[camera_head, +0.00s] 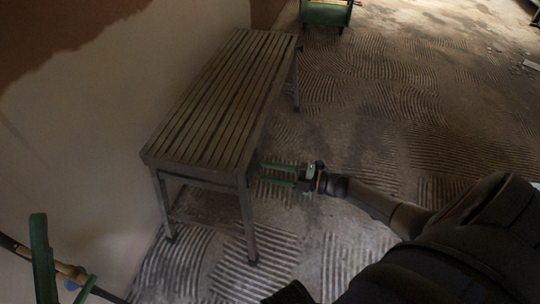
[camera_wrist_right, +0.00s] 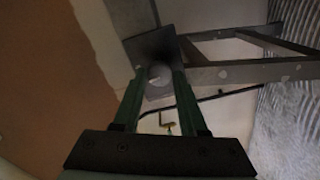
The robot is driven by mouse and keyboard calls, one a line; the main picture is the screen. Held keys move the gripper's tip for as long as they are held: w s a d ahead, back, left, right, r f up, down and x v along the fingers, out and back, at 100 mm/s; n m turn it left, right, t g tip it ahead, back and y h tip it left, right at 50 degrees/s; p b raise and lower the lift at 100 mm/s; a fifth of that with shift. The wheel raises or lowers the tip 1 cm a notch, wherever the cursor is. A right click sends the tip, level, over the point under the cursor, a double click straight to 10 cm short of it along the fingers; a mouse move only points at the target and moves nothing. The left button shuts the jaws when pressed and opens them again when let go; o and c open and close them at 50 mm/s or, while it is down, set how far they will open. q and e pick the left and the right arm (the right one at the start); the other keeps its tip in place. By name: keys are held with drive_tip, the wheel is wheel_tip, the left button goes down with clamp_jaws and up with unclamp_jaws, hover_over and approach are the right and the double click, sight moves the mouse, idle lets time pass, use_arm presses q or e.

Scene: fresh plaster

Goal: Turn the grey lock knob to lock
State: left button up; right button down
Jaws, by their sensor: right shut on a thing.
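The grey lock knob (camera_wrist_right: 158,73) shows in the right wrist view as a light round shape on a dark square plate (camera_wrist_right: 150,48). The green fingers of my right gripper (camera_wrist_right: 160,78) are shut on it, one on each side, and partly cover it. In the head view my right gripper (camera_head: 264,173) reaches from the right to the near right corner of the slatted bench; the knob is hidden there. My left gripper (camera_head: 64,262) is at the lower left, with its green fingers spread apart.
The slatted bench (camera_head: 215,105) stands along the pale wall (camera_head: 110,85). A dark line with a brass-coloured piece (camera_head: 72,272) runs low by the wall, near my left gripper. A green cart (camera_head: 325,13) stands at the back. The ridged floor on the right is mostly clear.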

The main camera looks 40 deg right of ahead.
drive_tip(key=shift+m, duration=1.1)
drive_tip(key=shift+c, duration=2.2)
unclamp_jaws()
drive_tip(key=p+v, duration=0.1)
drive_tip(key=v, duration=1.1)
drive_tip(key=shift+s+d+p, duration=0.2)
drive_tip(key=shift+d+p, duration=0.05)
drive_tip(key=shift+p, duration=0.15)
